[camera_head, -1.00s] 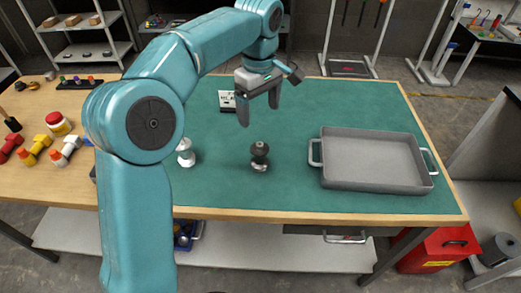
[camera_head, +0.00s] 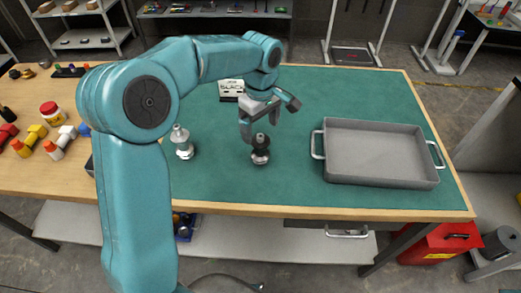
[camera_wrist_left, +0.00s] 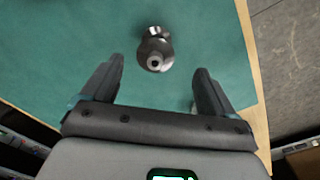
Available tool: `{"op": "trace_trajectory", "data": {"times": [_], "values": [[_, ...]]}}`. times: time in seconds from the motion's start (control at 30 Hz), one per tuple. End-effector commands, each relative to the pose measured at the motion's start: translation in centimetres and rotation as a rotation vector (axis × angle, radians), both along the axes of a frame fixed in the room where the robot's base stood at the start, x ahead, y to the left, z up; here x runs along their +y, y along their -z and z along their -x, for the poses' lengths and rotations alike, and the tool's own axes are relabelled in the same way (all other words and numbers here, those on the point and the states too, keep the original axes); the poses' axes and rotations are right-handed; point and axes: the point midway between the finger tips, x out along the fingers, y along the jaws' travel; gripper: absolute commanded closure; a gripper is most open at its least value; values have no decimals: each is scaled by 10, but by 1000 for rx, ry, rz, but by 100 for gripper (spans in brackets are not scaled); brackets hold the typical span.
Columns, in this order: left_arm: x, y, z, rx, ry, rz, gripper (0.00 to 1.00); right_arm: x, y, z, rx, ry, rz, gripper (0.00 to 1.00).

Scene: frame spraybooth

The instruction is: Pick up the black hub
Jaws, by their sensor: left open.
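The black hub (camera_head: 260,151) stands upright on the green mat, near the middle of the bench. My left gripper (camera_head: 260,131) is open just above and behind the hub, with its fingers pointing down. In the left wrist view, the hub (camera_wrist_left: 155,50) shows as a dark round part with a hole in its top. It sits between and a little beyond the two spread fingertips (camera_wrist_left: 158,66), with a gap on each side. A silver-white hub (camera_head: 182,143) stands to the left on the mat. My right gripper is not in view.
A grey tray (camera_head: 380,184) with side handles sits on the right of the mat. A small card reading BLACK (camera_head: 232,88) stands behind the gripper. Coloured bolt-like parts (camera_head: 38,132) and a red-lidded jar (camera_head: 50,110) lie at the left. The mat between hub and tray is clear.

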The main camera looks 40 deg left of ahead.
Motion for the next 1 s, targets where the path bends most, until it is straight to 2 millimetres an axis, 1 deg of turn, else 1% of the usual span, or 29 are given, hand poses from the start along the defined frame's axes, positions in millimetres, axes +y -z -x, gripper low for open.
{"op": "trace_trajectory", "data": {"times": [0.2,0.3,0.4,0.6,0.67,0.7,0.77,0.8,0.87,0.9,1.0], "values": [[3,32,-4,7,0,2,12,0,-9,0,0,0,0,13],[4,45,-5,4,-1,0,12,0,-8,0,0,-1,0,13],[4,51,-6,2,-1,1,12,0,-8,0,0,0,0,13],[4,52,-6,1,-1,0,12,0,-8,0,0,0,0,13],[4,52,-6,1,-1,0,32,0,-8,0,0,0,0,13],[4,52,-6,1,-1,1,45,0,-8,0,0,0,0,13],[4,51,-6,1,-1,1,64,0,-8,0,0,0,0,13],[4,51,-6,1,-1,1,77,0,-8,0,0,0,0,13],[4,51,-6,1,-1,1,97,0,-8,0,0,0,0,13],[4,51,-6,0,-1,0,100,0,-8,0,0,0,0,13],[4,51,-6,0,-1,0,100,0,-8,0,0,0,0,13]]}}
